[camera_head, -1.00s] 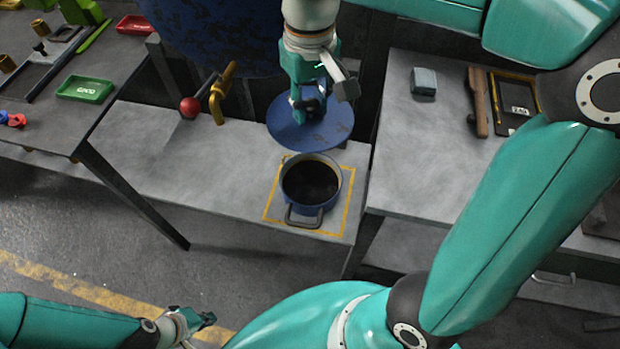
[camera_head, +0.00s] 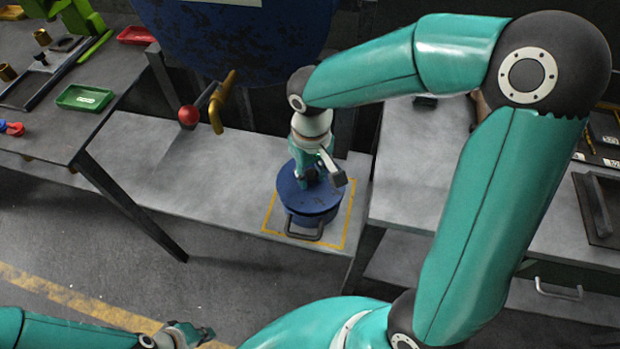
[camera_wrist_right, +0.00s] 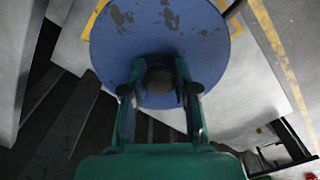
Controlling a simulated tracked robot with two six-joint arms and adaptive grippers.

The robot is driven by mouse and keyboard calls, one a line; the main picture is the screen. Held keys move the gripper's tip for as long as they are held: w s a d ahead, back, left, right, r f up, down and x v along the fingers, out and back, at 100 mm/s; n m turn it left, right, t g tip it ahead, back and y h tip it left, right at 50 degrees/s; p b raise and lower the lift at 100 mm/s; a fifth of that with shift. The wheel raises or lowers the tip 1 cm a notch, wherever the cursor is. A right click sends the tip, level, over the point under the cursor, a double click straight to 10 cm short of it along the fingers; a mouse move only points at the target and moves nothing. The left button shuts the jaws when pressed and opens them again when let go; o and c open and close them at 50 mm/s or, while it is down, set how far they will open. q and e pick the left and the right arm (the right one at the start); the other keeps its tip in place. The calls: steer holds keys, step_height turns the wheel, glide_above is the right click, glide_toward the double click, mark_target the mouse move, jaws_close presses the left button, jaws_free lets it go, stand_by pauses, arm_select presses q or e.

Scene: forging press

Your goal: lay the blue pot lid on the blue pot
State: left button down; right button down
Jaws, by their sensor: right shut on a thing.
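The blue pot lid (camera_head: 300,196) lies over the top of the blue pot (camera_head: 308,219) in the head view and covers its opening. Whether it is seated all round on the rim cannot be told. My right gripper (camera_head: 312,178) is above the lid, shut on its knob. In the right wrist view the lid (camera_wrist_right: 115,40) has worn dark patches, and my right gripper's fingers (camera_wrist_right: 160,95) stand on both sides of the dark knob (camera_wrist_right: 159,78). My left gripper (camera_head: 195,336) is low at the bottom left, away from the pot and empty; its jaw opening is unclear.
The pot stands inside a yellow square outline (camera_head: 343,238) on a grey bench (camera_head: 185,165). A red ball-ended lever (camera_head: 188,116) and a yellow handle (camera_head: 217,108) are behind left. A green tray (camera_head: 84,97) sits on the left table. The bench left of the pot is clear.

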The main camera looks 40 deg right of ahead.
mark_target(311, 172)
step_height(311, 172, down, 2)
steer(key=shift+f, duration=0.1)
steer(key=shift+f+b, duration=0.25)
steer(key=shift+b, duration=0.1)
steer(key=c, duration=0.9)
jaws_free()
steer(key=shift+r, duration=0.1)
steer(key=shift+r, duration=0.1)
steer(key=shift+r+p, duration=0.25)
steer(key=shift+p, duration=0.2)
step_height(311, 172, up, 12)
steer(key=shift+f+p, duration=0.1)
steer(key=shift+p, duration=0.25)
